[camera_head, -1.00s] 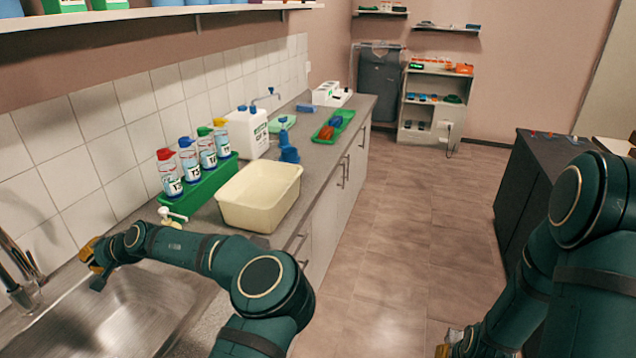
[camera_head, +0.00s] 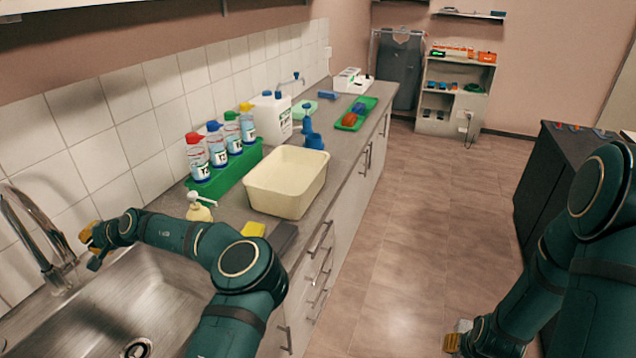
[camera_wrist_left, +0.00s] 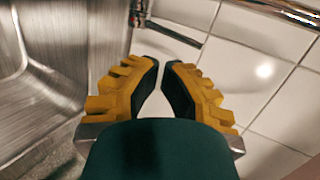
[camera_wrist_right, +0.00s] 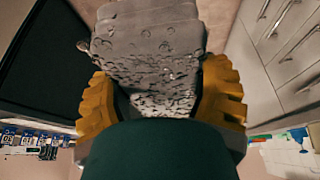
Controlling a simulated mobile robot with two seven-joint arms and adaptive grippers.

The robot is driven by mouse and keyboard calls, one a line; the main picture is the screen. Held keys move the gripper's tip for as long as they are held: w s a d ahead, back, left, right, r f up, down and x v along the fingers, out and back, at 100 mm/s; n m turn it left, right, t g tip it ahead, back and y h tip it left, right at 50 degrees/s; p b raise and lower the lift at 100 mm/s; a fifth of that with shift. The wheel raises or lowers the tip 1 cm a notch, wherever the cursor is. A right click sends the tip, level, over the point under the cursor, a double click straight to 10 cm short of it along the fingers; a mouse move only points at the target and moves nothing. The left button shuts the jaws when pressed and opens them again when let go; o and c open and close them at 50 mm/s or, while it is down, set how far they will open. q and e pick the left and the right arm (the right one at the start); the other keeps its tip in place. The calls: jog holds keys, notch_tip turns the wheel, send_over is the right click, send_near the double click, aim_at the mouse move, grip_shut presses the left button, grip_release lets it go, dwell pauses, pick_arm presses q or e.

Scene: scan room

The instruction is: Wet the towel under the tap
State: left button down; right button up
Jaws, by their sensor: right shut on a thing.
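The chrome tap (camera_head: 36,235) rises behind the steel sink (camera_head: 65,318) at the far left; no water shows at its spout. My left gripper (camera_head: 91,244) is just right of the tap, above the sink's back edge. In the left wrist view its fingers (camera_wrist_left: 161,68) are a little apart with nothing between them. A metal fitting with a dark lever (camera_wrist_left: 174,33) lies beyond the fingertips. My right gripper (camera_wrist_right: 162,100) is shut on the grey speckled towel (camera_wrist_right: 148,45), which hangs out past the fingers. In the head view this gripper (camera_head: 455,338) is low at right, over the floor.
A soap bottle (camera_head: 199,208), yellow sponge (camera_head: 253,230) and cream basin (camera_head: 287,182) stand right of the sink. Behind are a green rack (camera_head: 228,178) of bottles and a white canister (camera_head: 272,120). Bare floor (camera_head: 420,230) separates the counter from a dark cabinet (camera_head: 530,185).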

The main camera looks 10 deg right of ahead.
pick_arm(q)
jog(key=w+a, duration=0.1)
jog(key=a, duration=0.5)
jog(key=shift+w+f, duration=0.25)
jog(key=shift+w, duration=0.15)
pick_arm(e)
jog(key=shift+r+p, duration=0.85)
jog(key=shift+p, duration=0.05)
jog(key=shift+s+d+r+p, duration=0.1)
jog(key=shift+d+r+p, duration=0.05)
jog(key=shift+r+p, duration=0.2)
pick_arm(q)
jog(key=shift+w+a+r+g+h, duration=0.2)
jog(key=shift+a+h, duration=0.1)
jog(key=shift+a, duration=0.1)
jog(key=shift+w+a+r+g+h, duration=0.1)
jog(key=shift+a+r+h, duration=0.1)
jog(key=shift+a+h, duration=0.15)
jog(key=shift+s, duration=0.1)
pick_arm(e)
jog(key=shift+f, duration=0.1)
